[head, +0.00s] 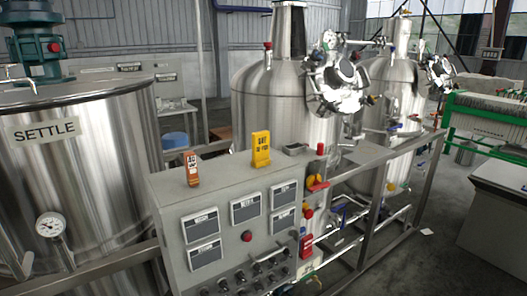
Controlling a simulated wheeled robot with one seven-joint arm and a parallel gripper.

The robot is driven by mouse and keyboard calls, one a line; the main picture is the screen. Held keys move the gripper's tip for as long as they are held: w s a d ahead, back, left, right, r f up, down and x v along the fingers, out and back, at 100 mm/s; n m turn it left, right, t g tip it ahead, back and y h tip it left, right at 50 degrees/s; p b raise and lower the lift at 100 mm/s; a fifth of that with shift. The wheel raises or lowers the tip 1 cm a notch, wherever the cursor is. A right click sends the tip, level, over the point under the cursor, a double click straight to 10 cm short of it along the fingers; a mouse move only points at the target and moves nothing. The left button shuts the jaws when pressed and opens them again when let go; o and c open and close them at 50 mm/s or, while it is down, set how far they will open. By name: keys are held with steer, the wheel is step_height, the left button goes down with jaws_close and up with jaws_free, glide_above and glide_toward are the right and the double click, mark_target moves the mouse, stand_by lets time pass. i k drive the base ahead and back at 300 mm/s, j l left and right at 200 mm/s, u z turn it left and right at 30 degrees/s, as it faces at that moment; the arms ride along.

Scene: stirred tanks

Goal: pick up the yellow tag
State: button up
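The yellow tag (261,149) stands upright on top of the grey control cabinet, near its back edge, with dark lettering on its face. An orange tag (192,169) of similar shape, with a dark label, stands to its left on the same top. Nothing touches the yellow tag that I can see. My gripper is not in the head view.
A small metal tray (294,149) lies right of the yellow tag. The SETTLE tank (105,190) stands left, a steel tank (255,100) behind, and metal railing (395,165) right.

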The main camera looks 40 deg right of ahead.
mark_target(260, 140)
steer(key=z, duration=0.9)
